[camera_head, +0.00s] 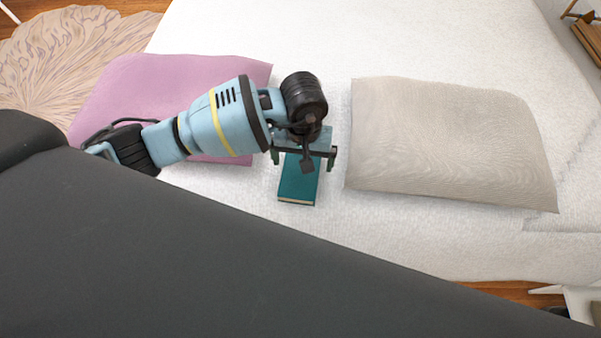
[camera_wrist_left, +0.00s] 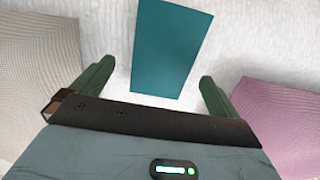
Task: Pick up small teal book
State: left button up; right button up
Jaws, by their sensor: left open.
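The small teal book (camera_head: 298,184) lies flat on the white bed, between the two pillows. It also shows in the left wrist view (camera_wrist_left: 170,48), ahead of my fingers. My left gripper (camera_head: 304,160) is over the far part of the book and hides that part in the head view. In the left wrist view my left gripper (camera_wrist_left: 157,88) is open, one finger to each side of the book's near end, with nothing held. I cannot tell the exact height of the fingers above the book. My right gripper is not in view.
A pink pillow (camera_head: 115,88) lies on the left, partly under my left arm. A beige pillow (camera_head: 450,140) lies close to the right of the book. The white bed (camera_head: 370,40) is otherwise clear. A patterned rug (camera_head: 60,55) lies on the wooden floor.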

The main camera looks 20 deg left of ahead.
aim_at(300, 172)
pick_arm(q)
jog(key=shift+s+a+f, duration=0.1)
jog(key=shift+f, duration=1.2)
jog(key=shift+s+a+f, duration=0.1)
jog(key=shift+f, duration=1.15)
jog(key=c, duration=1.1)
jog(key=shift+o, duration=0.2)
jog(key=shift+r, duration=0.1)
